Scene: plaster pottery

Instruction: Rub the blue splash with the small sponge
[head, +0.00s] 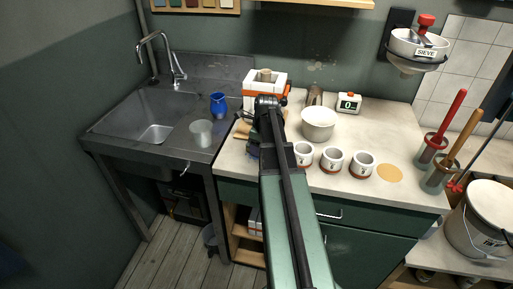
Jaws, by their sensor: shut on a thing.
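My gripper (254,141) is at the left end of the counter, mostly hidden behind my own arm. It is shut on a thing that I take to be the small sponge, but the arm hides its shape. A small dark blue patch (252,153) shows just below the gripper at the counter's left edge. I cannot tell whether it is the blue splash, or whether the held thing touches it. A tan piece (242,130) lies just left of the gripper.
A white and orange machine (264,82) stands behind the gripper. A white bowl (318,123) and several cups (333,160) stand to the right. The sink (155,130), with a blue jug (218,104) and a pale cup (201,132), is left. The counter's right front has a tan disc (389,173).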

